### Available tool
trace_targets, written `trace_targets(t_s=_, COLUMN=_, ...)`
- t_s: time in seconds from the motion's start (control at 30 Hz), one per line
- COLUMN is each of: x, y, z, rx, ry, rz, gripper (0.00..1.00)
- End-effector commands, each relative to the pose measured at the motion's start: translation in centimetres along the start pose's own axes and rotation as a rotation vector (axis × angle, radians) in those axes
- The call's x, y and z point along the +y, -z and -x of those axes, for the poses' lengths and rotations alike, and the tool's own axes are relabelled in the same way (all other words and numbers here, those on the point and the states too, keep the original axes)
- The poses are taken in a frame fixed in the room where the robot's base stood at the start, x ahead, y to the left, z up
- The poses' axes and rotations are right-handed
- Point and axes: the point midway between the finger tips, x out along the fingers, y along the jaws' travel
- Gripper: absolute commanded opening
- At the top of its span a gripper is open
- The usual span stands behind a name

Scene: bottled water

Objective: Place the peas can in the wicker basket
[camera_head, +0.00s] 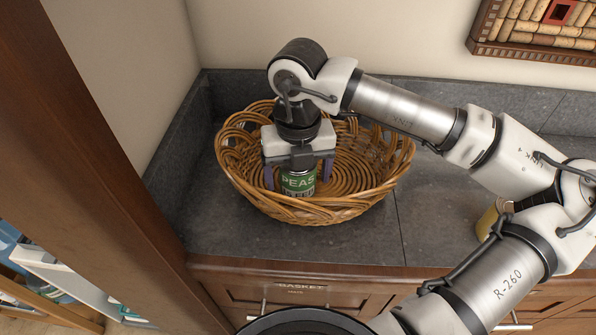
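The peas can (298,183) has a green label reading PEAS and a metallic lower part. It is upright inside the wicker basket (262,204), at the left front of its interior. The basket is a round, tan woven bowl on the grey counter. My gripper (299,173) points down over the basket, with a finger on each side of the can. The fingers appear closed around the can, though their contact is partly hidden. I cannot tell whether the can's base touches the basket floor.
The grey stone counter (423,215) has free room right of the basket. A yellowish container (488,220) stands farther right, partly behind my arm. A wooden post (110,150) rises at the left. A cork-filled frame (540,25) hangs on the wall.

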Motion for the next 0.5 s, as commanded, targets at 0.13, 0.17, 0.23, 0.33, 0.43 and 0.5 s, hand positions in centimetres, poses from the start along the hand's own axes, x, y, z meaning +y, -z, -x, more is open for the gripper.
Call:
trace_targets(t_s=0.13, x=0.0, y=0.0, z=0.0, rx=0.000, ry=0.000, rz=0.000, gripper=0.82)
trace_targets(t_s=0.17, x=0.0, y=0.0, z=0.1, rx=0.000, ry=0.000, rz=0.000, gripper=0.82)
trace_targets(t_s=0.23, x=0.0, y=0.0, z=0.4, rx=0.000, ry=0.000, rz=0.000, gripper=0.82)
trace_targets(t_s=0.33, x=-0.1, y=-0.1, z=1.2, rx=-0.003, ry=0.003, rz=-0.002, gripper=0.82)
trace_targets(t_s=0.43, x=0.0, y=-0.1, z=3.1, rx=-0.004, ry=0.004, rz=-0.001, gripper=0.82)
trace_targets(t_s=0.5, x=0.0, y=-0.1, z=4.7, rx=-0.004, ry=0.004, rz=-0.002, gripper=0.82)
